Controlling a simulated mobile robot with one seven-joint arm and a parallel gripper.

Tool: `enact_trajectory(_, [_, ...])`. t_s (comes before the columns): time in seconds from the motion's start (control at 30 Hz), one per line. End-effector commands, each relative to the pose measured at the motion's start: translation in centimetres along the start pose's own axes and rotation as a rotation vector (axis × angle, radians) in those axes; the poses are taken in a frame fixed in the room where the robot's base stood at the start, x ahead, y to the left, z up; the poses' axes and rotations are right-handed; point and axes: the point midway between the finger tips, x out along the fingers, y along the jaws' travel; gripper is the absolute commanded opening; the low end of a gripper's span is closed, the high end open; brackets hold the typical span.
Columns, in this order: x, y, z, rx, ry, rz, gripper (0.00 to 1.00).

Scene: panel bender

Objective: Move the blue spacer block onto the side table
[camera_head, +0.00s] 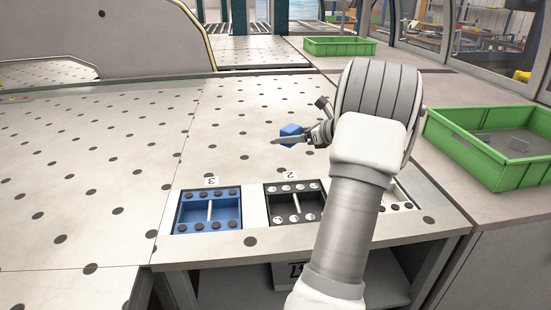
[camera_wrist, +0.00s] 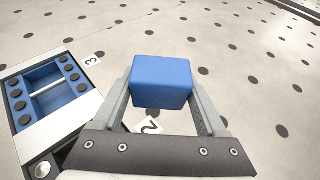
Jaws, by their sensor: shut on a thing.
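The blue spacer block (camera_wrist: 161,80) is a small blue cube with rounded edges. In the wrist view it sits between the two fingers of my gripper (camera_wrist: 163,100), which is shut on it. In the head view the block (camera_head: 291,130) shows at the tip of my gripper (camera_head: 296,138), over the dotted table (camera_head: 240,115), behind the tray marked 2. Part of the block is hidden by the gripper. I cannot tell for sure which surface is the side table; a grey surface with green crates (camera_head: 455,205) lies on the right.
A blue tray marked 3 (camera_head: 209,228) and a dark tray marked 2 (camera_head: 295,222) are set in the table's front edge. A third tray is partly hidden by my arm. A green crate (camera_head: 478,173) with grey parts stands right; another (camera_head: 340,54) is farther back.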

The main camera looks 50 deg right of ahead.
Motion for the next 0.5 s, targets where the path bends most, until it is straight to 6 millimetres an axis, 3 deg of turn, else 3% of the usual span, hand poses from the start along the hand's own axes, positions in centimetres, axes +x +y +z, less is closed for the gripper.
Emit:
enact_trajectory(0.3, [8.2, 1.9, -1.4, 0.001, 0.000, 0.006, 0.15])
enact_trajectory(0.5, [11.5, 2.6, -1.8, 0.000, -0.001, 0.003, 0.15])
